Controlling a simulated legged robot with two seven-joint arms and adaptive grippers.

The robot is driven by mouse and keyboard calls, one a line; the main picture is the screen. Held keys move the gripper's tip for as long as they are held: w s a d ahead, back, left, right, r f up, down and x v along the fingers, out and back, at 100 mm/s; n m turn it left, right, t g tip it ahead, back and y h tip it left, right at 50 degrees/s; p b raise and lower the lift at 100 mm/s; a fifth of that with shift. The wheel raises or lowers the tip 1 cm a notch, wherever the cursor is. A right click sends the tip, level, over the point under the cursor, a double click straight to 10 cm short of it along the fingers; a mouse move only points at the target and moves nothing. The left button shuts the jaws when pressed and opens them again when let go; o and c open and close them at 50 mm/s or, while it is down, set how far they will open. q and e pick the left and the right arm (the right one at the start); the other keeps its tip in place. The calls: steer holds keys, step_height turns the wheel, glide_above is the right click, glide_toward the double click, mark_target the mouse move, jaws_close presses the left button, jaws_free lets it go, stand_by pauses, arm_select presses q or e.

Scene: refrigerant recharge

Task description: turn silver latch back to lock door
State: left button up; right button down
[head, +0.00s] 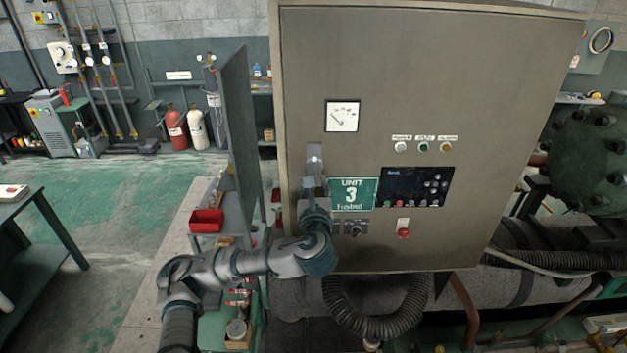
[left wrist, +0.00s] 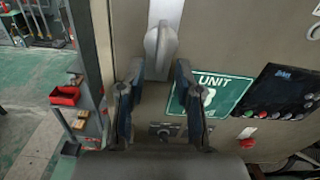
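The silver latch (head: 315,156) is on the left side of the front of the beige cabinet (head: 480,70), above the left edge of the green UNIT 3 sign (head: 352,194). In the left wrist view the latch handle (left wrist: 160,45) points roughly straight down. My left gripper (head: 314,184) is just below the latch in the head view. In the left wrist view the gripper (left wrist: 158,72) is open, and the handle's lower end appears between its fingertips. I cannot tell whether they touch it. The cabinet front looks closed. My right gripper is not in view.
A gauge (head: 342,116) sits above the sign, and a dark control panel (head: 416,187) is to its right. Dark knobs (left wrist: 166,129) and a red button (head: 403,232) are below. A shelf cart with a red bin (head: 206,221) stands left of the cabinet.

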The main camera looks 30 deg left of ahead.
arm_select(q)
steer(key=shift+v, duration=2.7)
